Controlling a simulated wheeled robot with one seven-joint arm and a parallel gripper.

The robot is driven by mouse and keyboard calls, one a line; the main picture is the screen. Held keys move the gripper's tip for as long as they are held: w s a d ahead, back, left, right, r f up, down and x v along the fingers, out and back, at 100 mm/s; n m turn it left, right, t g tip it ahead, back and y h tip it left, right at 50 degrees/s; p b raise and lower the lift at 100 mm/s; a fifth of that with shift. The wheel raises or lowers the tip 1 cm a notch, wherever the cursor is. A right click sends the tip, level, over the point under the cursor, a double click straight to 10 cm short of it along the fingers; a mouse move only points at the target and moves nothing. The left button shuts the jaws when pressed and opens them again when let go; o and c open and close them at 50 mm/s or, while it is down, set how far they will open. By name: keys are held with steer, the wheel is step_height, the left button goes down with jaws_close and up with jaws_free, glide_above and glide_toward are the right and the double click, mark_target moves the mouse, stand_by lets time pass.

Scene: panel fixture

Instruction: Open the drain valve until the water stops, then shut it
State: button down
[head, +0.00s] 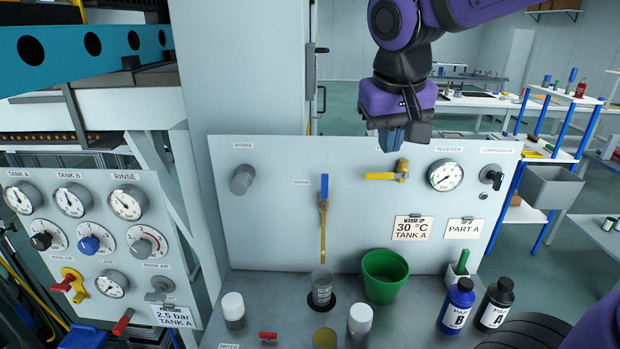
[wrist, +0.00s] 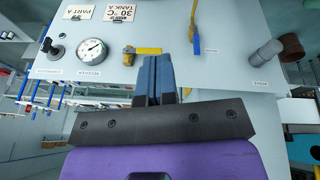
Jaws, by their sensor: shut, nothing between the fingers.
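A brass valve (head: 323,206) with an upright blue handle (head: 325,186) is on the panel, its small label too blurred to read surely. A yellow tube (head: 323,240) runs down from it to a clear jar (head: 321,284); I cannot make out running water. To its right a brass valve (head: 402,171) has a yellow lever (head: 380,176) lying level to the left; its label is hidden behind my gripper. My gripper (head: 392,138) is shut and empty, above and in front of that valve. In the wrist view its blue fingers (wrist: 158,75) are together, apart from the yellow lever (wrist: 148,50) and blue handle (wrist: 196,44).
A receiver gauge (head: 445,175) and a black knob (head: 492,177) are on the panel's right. A green bucket (head: 385,277), white-capped jars (head: 233,310) and bottles (head: 458,304) stand on the shelf below.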

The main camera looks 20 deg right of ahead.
steer(key=w+a+f+m+h, duration=0.1)
steer(key=w+a+f+h, duration=0.15)
steer(key=w+a, duration=0.35)
steer(key=w+a+f+m+g+h, duration=0.15)
steer(key=w+a+f, duration=0.25)
steer(key=w, duration=0.4)
steer(key=w+a+f+m+t+h, duration=0.1)
steer(key=w+a+f, duration=0.25)
steer(key=w, duration=0.35)
glide_toward(324, 193)
steer(key=w+d+f, duration=0.2)
steer(key=w+f, duration=0.1)
steer(key=f, duration=0.1)
steer(key=shift+d+g, duration=0.25)
steer(key=shift+d, duration=0.05)
steer(key=shift+d, duration=0.1)
